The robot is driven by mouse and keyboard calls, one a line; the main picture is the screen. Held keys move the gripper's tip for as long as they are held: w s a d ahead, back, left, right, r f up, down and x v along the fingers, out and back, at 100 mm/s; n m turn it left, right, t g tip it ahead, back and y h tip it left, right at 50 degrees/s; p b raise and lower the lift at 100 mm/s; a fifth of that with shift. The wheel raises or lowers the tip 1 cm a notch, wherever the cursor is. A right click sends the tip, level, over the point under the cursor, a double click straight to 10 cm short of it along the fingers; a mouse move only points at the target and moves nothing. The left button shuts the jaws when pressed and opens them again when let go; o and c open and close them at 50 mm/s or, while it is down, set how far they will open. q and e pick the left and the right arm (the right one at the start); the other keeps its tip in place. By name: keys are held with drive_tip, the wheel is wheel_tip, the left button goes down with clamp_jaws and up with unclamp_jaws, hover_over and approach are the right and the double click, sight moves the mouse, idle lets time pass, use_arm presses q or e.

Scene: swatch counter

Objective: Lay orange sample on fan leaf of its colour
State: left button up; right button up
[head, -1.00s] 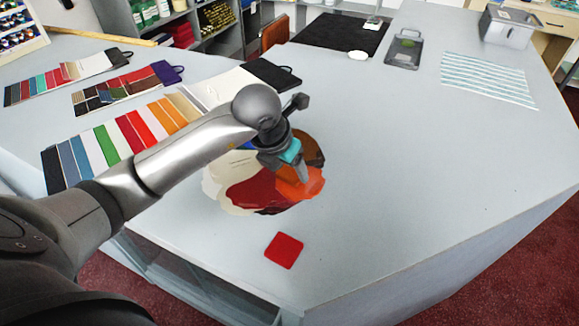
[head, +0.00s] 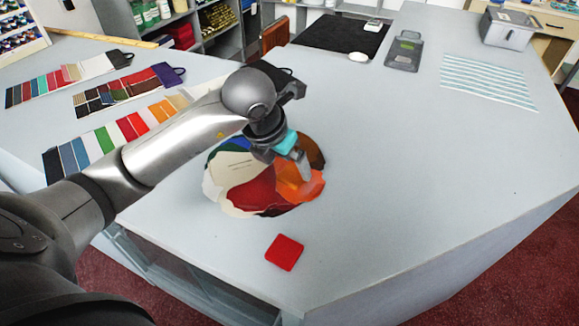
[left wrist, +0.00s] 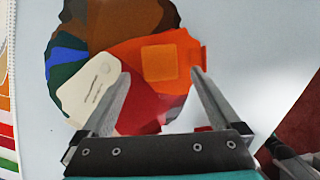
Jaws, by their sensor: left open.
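The fan (head: 257,186) of coloured leaves lies spread on the counter, partly hidden by my left gripper in the head view. The orange sample (left wrist: 160,62) is a small square lying flat on the orange leaf (left wrist: 186,47), inside its outline, in the left wrist view. The orange leaf also shows in the head view (head: 312,190). My left gripper (left wrist: 161,74) is open above it, its fingertips apart on either side of the sample and not gripping it. In the head view my left gripper (head: 303,173) hangs over the orange leaf.
A red square sample (head: 285,252) lies near the front counter edge. Swatch cards (head: 128,128) lie at the left. A black mat (head: 340,35), a grey tray (head: 403,52) and a striped cloth (head: 488,80) lie towards the back.

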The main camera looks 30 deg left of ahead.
use_arm(q)
drive_tip(key=v, duration=0.8)
drive_tip(key=shift+p, duration=0.4)
drive_tip(key=shift+s+r, duration=0.1)
